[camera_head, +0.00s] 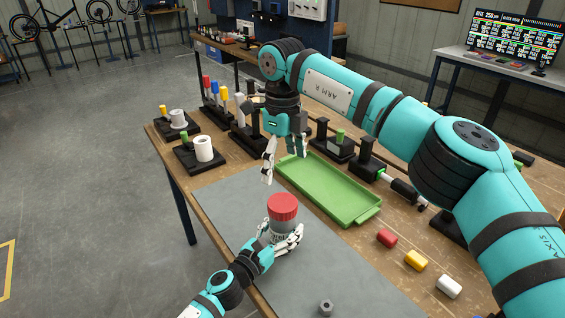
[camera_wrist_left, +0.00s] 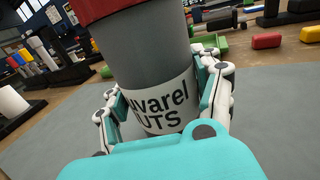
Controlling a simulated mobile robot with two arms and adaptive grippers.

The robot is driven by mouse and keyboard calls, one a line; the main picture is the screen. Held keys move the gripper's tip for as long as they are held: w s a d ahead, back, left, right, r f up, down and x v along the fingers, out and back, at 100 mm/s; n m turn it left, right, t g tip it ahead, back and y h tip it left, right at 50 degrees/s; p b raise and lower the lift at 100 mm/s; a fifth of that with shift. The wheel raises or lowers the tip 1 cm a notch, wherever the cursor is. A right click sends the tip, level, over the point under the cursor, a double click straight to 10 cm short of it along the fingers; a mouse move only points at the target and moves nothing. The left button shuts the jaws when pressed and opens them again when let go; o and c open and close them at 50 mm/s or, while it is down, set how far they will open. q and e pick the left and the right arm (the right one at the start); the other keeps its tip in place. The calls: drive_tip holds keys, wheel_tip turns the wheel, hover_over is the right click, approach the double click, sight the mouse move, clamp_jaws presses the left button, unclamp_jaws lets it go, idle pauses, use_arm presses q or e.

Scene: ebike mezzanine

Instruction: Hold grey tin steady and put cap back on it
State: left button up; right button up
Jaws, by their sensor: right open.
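The grey tin (camera_head: 276,230) stands upright on the grey mat, and its printed label faces the left wrist camera (camera_wrist_left: 158,95). The red cap (camera_head: 282,206) sits on top of the tin; its lower edge also shows in the left wrist view (camera_wrist_left: 100,10). I cannot tell whether the cap is fully seated. My left gripper (camera_head: 278,243) is closed around the lower part of the tin, with fingers on both sides of it in the left wrist view (camera_wrist_left: 165,110). My right gripper (camera_head: 284,164) is open and empty, above and beyond the cap, apart from it.
A green tray (camera_head: 325,192) lies just right of the mat (camera_head: 340,270). Red (camera_head: 387,238), yellow (camera_head: 416,260) and white (camera_head: 449,286) cylinders lie at the right. A small grey part (camera_head: 326,307) is on the near mat. Black stands line the back of the bench.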

use_arm(q)
drive_tip(key=o, duration=0.4)
drive_tip(key=shift+c, duration=0.2)
drive_tip(key=v, duration=1.2)
drive_tip(key=shift+a, duration=0.1)
